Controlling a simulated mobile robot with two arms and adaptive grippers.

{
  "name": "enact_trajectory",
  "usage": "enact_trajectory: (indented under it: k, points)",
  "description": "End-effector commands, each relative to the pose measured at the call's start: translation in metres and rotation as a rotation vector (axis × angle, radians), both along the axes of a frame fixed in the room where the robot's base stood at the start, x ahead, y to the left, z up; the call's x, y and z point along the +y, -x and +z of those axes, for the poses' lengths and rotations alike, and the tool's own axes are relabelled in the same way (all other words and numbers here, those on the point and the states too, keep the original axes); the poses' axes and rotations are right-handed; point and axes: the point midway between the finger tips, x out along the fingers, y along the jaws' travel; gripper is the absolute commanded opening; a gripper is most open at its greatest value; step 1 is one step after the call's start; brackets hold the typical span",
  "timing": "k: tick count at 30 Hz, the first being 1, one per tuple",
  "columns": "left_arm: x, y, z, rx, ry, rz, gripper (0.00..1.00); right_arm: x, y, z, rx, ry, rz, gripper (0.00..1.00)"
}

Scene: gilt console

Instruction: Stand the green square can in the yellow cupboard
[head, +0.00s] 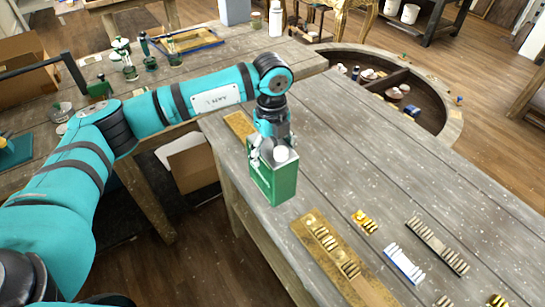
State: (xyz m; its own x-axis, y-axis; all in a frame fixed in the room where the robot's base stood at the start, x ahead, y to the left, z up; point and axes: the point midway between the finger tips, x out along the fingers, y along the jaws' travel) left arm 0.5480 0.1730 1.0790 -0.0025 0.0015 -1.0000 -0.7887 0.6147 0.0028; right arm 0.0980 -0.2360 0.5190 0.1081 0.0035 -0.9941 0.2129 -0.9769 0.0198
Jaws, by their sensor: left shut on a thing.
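A green square can (273,184) with a pale round cap is at the near left edge of the grey wooden table. My left gripper (270,150) is shut on the top of the can from above. The can looks upright; I cannot tell whether its base touches the table. Its lower left side reaches over the table's edge in the picture. My right gripper is not in view. I see no yellow cupboard in this view.
On the grey table (370,165) lie a brass plate (312,228), a white strip (404,264) and a dark strip with ridges (437,245). A semicircular shelf unit (440,75) stands beyond. A cardboard box (192,165) sits below left. The table's middle is clear.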

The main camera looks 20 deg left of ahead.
Motion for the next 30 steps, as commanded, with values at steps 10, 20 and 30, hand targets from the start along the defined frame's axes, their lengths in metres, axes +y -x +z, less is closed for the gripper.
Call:
enact_trajectory:
  k: [10, 20, 30]
  points:
    - [0.0, 0.0, -0.031, -0.002, 0.001, -0.001, 0.15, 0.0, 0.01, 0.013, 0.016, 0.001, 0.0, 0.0]
    - [0.0, 0.001, -0.035, 0.001, 0.0, -0.001, 0.82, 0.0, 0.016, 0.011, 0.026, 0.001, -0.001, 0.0]
    - [0.0, 0.001, -0.035, 0.001, 0.0, -0.001, 1.0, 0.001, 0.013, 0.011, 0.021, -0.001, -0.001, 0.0]
